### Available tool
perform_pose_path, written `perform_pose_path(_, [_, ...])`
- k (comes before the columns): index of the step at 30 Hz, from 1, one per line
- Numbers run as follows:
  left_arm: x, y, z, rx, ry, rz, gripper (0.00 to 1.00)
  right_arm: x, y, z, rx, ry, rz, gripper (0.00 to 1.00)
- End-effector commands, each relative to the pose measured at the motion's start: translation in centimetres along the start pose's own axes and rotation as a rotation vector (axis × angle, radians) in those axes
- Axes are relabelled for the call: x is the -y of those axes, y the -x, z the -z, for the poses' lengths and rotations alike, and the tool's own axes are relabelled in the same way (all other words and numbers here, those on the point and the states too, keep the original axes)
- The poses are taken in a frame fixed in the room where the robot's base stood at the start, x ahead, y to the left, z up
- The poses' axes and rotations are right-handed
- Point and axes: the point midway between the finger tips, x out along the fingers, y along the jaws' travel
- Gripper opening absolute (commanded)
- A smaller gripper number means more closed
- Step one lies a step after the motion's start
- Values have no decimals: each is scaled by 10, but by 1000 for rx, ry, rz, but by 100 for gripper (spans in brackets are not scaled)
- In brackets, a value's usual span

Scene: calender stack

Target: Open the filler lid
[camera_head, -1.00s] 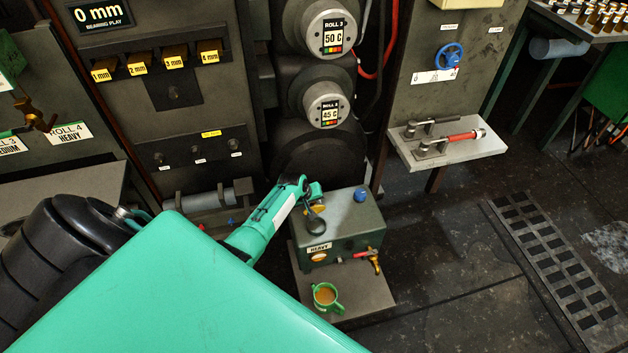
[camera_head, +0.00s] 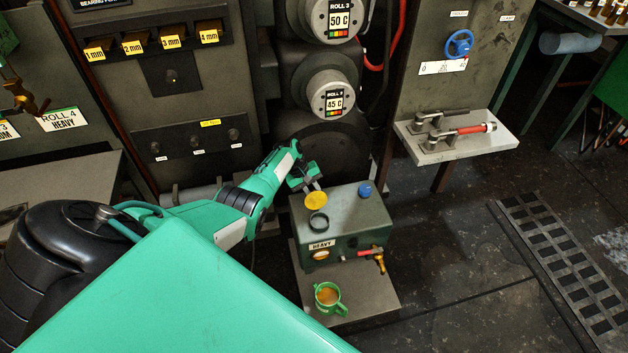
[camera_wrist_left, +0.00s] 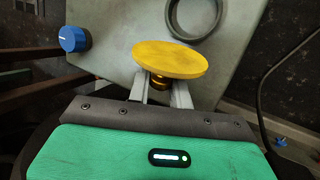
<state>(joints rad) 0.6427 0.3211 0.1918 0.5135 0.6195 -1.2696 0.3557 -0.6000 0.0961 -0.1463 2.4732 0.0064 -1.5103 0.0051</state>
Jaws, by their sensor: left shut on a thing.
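The grey-green filler box labelled HEAVY (camera_head: 340,228) stands on a low plate. My right gripper is in neither view.
A blue knob (camera_head: 366,189) is on the box top, right of the ring. A tap with a red handle (camera_head: 370,252) sticks out of the front. A green mug (camera_head: 328,297) stands on the plate (camera_head: 377,290). Machine rolls (camera_head: 330,93) rise behind.

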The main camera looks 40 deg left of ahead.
Motion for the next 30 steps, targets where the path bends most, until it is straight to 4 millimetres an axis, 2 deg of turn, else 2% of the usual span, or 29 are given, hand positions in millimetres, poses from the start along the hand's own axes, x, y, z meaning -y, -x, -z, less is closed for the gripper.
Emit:
perform_pose_path(15, [0,0,1,9,4,0,0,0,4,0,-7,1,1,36])
perform_pose_path(16, [0,-1,1,9,4,0,27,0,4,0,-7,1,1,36])
perform_pose_path(18, [0,-1,1,9,4,0,39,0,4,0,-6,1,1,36])
perform_pose_path(26, [0,0,1,9,4,0,39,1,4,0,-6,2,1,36])
perform_pose_path(30, [0,6,1,9,4,1,39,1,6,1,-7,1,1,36])
